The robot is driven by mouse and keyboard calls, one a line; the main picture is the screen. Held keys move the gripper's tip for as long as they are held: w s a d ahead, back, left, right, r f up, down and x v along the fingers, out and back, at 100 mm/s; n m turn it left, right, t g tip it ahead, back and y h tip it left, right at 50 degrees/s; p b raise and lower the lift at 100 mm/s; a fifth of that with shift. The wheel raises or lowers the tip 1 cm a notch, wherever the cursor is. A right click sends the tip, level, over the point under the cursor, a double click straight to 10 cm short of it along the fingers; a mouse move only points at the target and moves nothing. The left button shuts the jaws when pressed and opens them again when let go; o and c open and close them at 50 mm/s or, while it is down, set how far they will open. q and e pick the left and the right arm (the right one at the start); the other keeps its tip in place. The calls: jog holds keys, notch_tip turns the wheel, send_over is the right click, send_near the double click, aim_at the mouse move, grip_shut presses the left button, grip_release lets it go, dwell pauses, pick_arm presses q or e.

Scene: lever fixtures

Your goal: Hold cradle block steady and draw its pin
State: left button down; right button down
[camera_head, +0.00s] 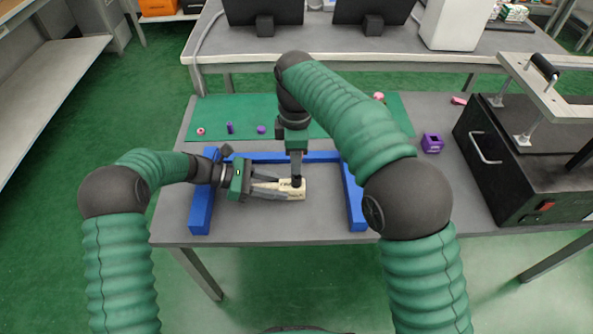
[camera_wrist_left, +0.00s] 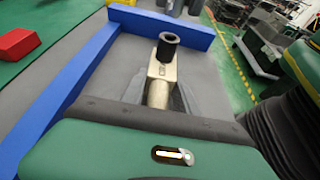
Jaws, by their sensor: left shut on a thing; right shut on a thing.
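A small cream cradle block (camera_head: 291,193) lies between the arms of a blue frame on the grey table. It also shows in the left wrist view (camera_wrist_left: 160,72), with a black round pin (camera_wrist_left: 167,46) standing upright at its far end. In the head view the dark pin (camera_head: 297,182) is small against the block. My left gripper (camera_head: 283,188) comes in from the left and is shut on the block, one finger along each side. My right gripper (camera_head: 295,167) points down from above and is shut on the pin. Its fingertips are hard to make out.
The blue frame (camera_head: 355,195) has side bars and a back bar around the block. Behind it, a green mat (camera_head: 215,111) holds small pink and purple pieces. A purple holder (camera_head: 432,143) stands to the right, near a large black machine (camera_head: 510,165). Grey table in front is clear.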

jog(key=shift+r, duration=1)
pick_arm(q)
jog(key=c, duration=0.9)
grip_release()
jog(key=shift+o, duration=0.2)
jog(key=v, duration=1.1)
jog(key=shift+w+a, duration=0.1)
jog(key=shift+a, duration=0.15)
jog(key=shift+a+r, duration=0.15)
jog(key=shift+a, duration=0.1)
